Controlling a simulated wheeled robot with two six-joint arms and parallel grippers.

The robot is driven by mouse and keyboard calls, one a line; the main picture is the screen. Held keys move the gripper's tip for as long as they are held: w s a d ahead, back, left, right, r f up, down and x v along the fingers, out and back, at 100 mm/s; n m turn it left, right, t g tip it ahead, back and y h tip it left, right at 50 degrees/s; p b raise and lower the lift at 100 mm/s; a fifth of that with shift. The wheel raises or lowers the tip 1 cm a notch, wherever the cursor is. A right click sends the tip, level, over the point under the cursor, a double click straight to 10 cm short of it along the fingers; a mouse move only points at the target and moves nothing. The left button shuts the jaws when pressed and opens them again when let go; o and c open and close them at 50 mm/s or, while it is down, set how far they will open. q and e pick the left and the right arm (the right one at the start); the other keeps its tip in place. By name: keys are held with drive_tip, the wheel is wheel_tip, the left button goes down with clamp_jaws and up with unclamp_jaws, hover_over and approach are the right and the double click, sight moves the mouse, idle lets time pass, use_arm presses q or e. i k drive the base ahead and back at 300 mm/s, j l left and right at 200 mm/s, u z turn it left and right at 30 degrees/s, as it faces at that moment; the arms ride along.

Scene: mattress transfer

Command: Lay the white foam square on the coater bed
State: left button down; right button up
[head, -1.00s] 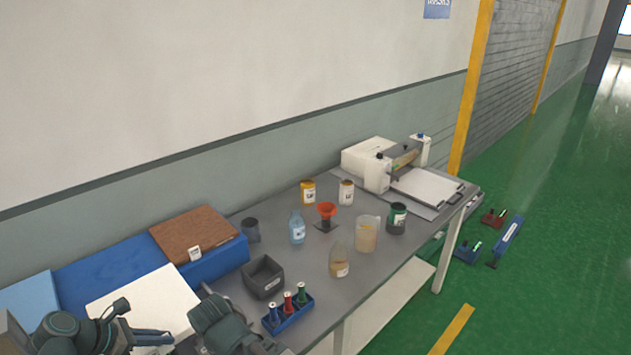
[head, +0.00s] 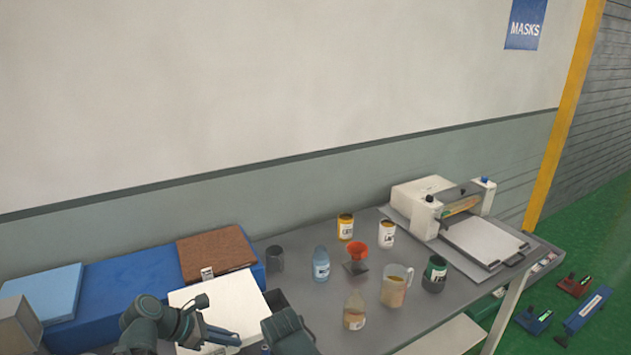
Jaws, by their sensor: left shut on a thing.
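The white foam square (head: 232,298) is at the lower middle of the head view, in front of the brown board. My left gripper (head: 222,336) is shut on its near edge. I cannot tell how high it is above the bench. The coater (head: 428,206) stands at the bench's right end, and its pale flat bed (head: 485,241) is bare and well away from the foam.
A blue block carries the brown board (head: 214,254); a light blue slab (head: 42,292) lies left. Bottles, a beaker (head: 396,288), jars and an orange funnel (head: 358,251) stand between foam and coater.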

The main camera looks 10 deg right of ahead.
sight(482, 238)
drive_tip(key=l, duration=0.85)
drive_tip(key=i+l, duration=0.15)
drive_tip(key=l, duration=1.6)
drive_tip(key=i+l, duration=0.1)
drive_tip(key=l, duration=0.8)
drive_tip(key=i+l, duration=0.1)
drive_tip(key=l, duration=0.75)
